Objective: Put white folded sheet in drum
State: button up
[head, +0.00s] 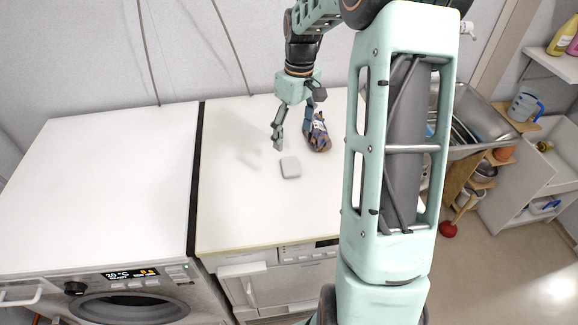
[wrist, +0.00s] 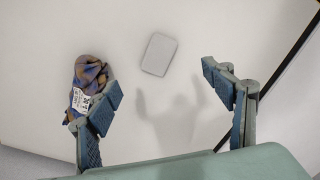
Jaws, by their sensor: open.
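A small white folded sheet (head: 290,167) lies on the white top of the right-hand machine in the head view. It also shows in the wrist view (wrist: 159,54), flat and pale, ahead of the space between the fingers. My gripper (head: 293,124) is open and empty above the machine top, a little behind the sheet; its fingers show in the wrist view (wrist: 165,105). The machine on the left has a round door (head: 130,307) at its front, partly cut off by the frame's bottom edge. The inside of its drum cannot be seen.
A patterned blue and brown cloth bundle with a tag (head: 318,132) lies close to my gripper's finger. A metal sink (head: 485,125) and shelves stand to the right. The left machine's top (head: 110,180) is clear. A dark gap (head: 196,180) separates the two tops.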

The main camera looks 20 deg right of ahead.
aim_at(291, 165)
notch_tip(291, 165, down, 11)
jog(key=n, duration=0.5)
jog(key=n+y, duration=0.1)
jog(key=n, duration=0.4)
jog(key=shift+w+a, duration=0.15)
jog(key=c, duration=0.9)
jog(key=shift+r, duration=0.1)
